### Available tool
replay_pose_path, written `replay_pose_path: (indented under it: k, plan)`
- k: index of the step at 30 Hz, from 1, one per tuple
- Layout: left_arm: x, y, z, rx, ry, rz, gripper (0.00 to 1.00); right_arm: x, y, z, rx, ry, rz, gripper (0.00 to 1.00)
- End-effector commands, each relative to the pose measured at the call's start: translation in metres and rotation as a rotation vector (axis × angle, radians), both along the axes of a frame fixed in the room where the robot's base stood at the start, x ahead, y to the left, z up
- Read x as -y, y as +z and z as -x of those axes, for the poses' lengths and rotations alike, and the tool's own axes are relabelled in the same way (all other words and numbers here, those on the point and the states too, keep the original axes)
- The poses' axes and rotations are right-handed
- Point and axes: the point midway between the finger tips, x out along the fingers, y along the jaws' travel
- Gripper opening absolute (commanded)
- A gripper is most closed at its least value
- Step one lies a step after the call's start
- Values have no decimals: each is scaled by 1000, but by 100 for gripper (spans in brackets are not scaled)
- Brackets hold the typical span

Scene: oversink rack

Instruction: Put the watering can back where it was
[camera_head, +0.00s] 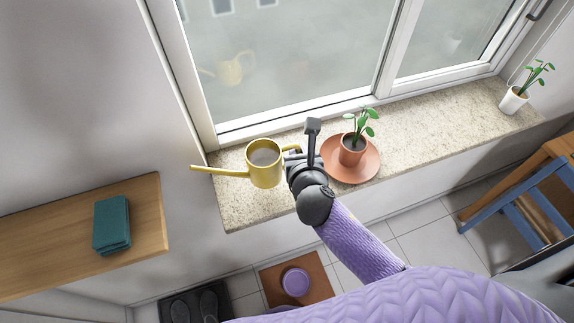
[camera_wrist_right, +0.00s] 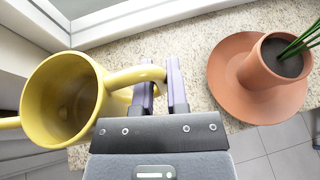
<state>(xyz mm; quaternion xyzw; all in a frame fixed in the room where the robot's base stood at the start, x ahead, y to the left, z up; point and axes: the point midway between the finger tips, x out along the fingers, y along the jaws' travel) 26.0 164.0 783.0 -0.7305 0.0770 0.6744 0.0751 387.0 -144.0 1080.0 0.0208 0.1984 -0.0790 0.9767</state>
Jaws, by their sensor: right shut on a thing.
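The yellow watering can (camera_head: 264,165) is at the left end of the speckled window sill (camera_head: 430,125), its spout pointing left. My right gripper (camera_head: 298,155) is shut on the can's handle, on the side facing the potted plant. In the right wrist view, the purple fingers (camera_wrist_right: 164,85) are around the handle (camera_wrist_right: 134,77), and the can's open top (camera_wrist_right: 65,98) is to their left. I cannot tell whether the can's base touches the sill. My left gripper is not in view.
A plant in a terracotta pot (camera_head: 351,150) stands on a terracotta saucer (camera_head: 372,165) just right of my right gripper. A white pot (camera_head: 513,100) stands at the sill's far right. A wooden shelf (camera_head: 150,215) with teal cloths (camera_head: 111,224) is at left. The sill between the pots is clear.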

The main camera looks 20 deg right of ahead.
Motion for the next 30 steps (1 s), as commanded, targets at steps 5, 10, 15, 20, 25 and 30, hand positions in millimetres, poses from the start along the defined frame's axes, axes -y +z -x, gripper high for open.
replay_pose_path:
  k: [5,10,15,20,25,30]
  plan:
    - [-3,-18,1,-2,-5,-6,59,0,-30,0,0,0,-1,0]
    - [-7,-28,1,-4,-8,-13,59,0,-49,0,1,0,-1,0]
    - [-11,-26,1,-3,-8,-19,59,0,-46,0,2,1,0,0]
    - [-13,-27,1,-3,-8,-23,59,0,-49,0,2,0,1,30]
    - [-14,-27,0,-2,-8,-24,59,0,-49,0,2,0,1,53]
    - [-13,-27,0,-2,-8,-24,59,0,-49,0,2,0,1,53]
